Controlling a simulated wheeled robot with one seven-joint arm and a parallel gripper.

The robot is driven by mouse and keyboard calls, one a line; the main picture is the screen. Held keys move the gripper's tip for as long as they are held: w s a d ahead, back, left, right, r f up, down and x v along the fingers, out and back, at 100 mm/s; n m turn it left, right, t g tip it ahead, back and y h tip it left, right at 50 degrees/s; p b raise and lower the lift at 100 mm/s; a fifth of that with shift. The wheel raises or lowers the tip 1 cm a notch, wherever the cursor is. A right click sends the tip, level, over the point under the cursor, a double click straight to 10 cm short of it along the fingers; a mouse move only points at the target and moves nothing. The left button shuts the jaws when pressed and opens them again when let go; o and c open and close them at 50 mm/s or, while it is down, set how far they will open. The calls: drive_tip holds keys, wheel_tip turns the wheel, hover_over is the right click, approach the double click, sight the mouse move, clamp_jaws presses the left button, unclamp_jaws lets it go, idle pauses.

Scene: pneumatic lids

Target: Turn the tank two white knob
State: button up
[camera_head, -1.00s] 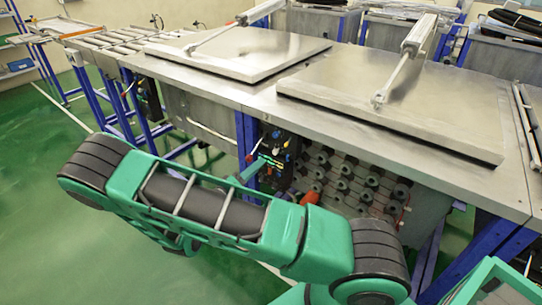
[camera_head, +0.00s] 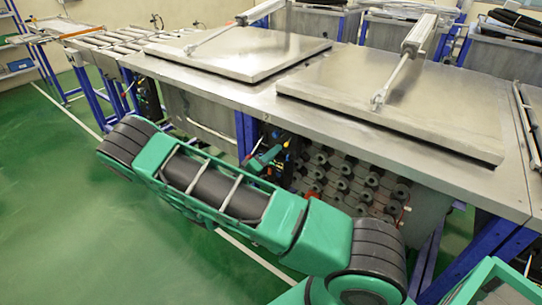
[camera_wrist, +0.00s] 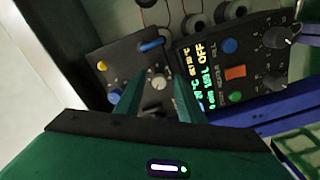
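In the wrist view, a dark control panel (camera_wrist: 128,75) carries a small white knob (camera_wrist: 158,82), a yellow button (camera_wrist: 102,66), a blue knob (camera_wrist: 114,96) and a blue lever (camera_wrist: 150,44). My gripper (camera_wrist: 160,80) is open, with its two green fingers apart and the white knob appearing between their tips. I cannot tell whether either finger touches it. In the head view, my gripper (camera_head: 266,158) is at the tank front, beside the dark control panel (camera_head: 290,150); the knob is too small to make out there.
A second panel with a lit display (camera_wrist: 201,76) reading OFF, an orange button (camera_wrist: 235,72) and black knobs stands to the right. Two closed steel lids (camera_head: 410,95) with pneumatic cylinders top the tanks. A blue post (camera_head: 245,135) stands close to my gripper. Green floor is free at left.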

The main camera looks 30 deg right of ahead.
clamp_jaws()
drive_tip(key=shift+a+n, duration=0.1)
drive_tip(key=shift+n, duration=0.3)
unclamp_jaws()
drive_tip(key=v, duration=1)
drive_tip(key=shift+a, duration=0.35)
drive_tip(key=shift+s+d, duration=0.1)
